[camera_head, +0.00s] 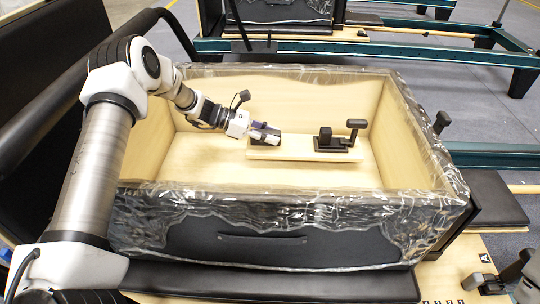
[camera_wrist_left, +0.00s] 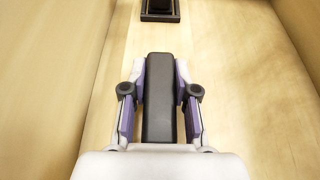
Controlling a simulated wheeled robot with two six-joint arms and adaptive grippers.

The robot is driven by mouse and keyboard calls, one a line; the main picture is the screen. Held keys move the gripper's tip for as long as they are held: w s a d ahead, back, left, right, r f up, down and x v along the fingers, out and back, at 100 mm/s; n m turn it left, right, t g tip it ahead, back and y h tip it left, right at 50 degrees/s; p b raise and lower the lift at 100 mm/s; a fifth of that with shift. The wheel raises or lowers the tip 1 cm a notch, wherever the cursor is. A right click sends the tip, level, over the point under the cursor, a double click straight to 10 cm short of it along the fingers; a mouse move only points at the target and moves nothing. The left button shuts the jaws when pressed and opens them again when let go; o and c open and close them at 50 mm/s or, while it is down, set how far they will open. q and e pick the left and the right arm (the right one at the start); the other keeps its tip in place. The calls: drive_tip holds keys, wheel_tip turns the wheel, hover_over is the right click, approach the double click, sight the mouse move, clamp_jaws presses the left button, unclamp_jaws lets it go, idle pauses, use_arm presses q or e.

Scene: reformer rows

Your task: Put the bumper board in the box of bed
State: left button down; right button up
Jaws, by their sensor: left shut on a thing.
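The bumper board (camera_head: 305,156) is a pale wooden plank with black fittings. It is inside the wood-lined box (camera_head: 400,140), over the floor. I cannot tell for sure whether it rests on the floor. My left gripper (camera_head: 266,133) reaches into the box and is shut on the black block at the board's left end. In the left wrist view the gripper (camera_wrist_left: 160,92) has its purple-lined fingers on both sides of the black block (camera_wrist_left: 160,100). The other black fitting (camera_head: 336,141) stands free at the right end. My right gripper is not in view.
Crumpled clear plastic covers the box's rim and black front (camera_head: 270,242). A black padded bar (camera_head: 90,70) runs along the left. Green rails (camera_head: 440,45) lie behind. At bottom right is a wooden strip (camera_head: 455,283) with number labels and metal and black fittings.

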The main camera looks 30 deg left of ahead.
sight(249, 143)
use_arm(q)
drive_tip(key=shift+f+b, duration=0.5)
drive_tip(key=shift+f, duration=1.35)
drive_tip(key=c, duration=0.9)
unclamp_jaws()
drive_tip(key=shift+s+a+r+p, duration=0.15)
drive_tip(key=shift+a+r+p, duration=0.15)
drive_tip(key=shift+r, duration=0.05)
drive_tip(key=p+v, duration=0.2)
drive_tip(key=v, duration=0.4)
drive_tip(key=shift+p, duration=0.35)
drive_tip(key=shift+s+a, duration=0.2)
drive_tip(key=shift+a, duration=0.05)
